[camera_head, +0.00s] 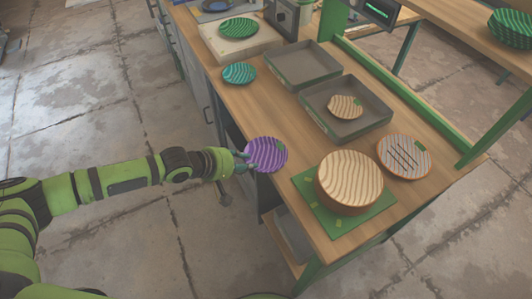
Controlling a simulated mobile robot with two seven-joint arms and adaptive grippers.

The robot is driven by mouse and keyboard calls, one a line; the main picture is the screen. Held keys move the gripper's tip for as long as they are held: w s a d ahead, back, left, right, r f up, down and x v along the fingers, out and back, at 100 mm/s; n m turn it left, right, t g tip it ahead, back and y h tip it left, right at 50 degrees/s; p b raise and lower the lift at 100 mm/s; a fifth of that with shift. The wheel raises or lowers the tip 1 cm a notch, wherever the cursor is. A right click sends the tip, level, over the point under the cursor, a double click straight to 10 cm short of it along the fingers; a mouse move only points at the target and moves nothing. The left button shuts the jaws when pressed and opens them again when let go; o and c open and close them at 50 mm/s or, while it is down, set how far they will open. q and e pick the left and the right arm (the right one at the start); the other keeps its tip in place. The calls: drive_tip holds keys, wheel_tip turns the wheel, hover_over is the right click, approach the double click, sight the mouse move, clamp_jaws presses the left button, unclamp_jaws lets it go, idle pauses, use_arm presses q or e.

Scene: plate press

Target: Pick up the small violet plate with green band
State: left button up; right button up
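The small violet plate (268,155) has pale wavy stripes and a small green patch near its right rim. It is at the left edge of the wooden counter, partly over that edge; I cannot tell whether it touches the wood. My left gripper (244,161) reaches in from the left, with its dark fingers at the plate's left rim. The fingers appear closed on the rim, one on each side, and hide a little of it. My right gripper is not in view.
On the counter (240,101) are a teal plate (239,73), two grey trays (305,65), one holding a small tan plate (345,106), a large round wooden piece (349,178) on a green mat (314,190), and a grey striped plate (404,156). Open floor lies left.

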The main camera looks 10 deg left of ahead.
use_arm(q)
drive_tip(key=shift+w+d+f, duration=0.1)
drive_tip(key=shift+f, duration=0.05)
clamp_jaws()
idle(0.4)
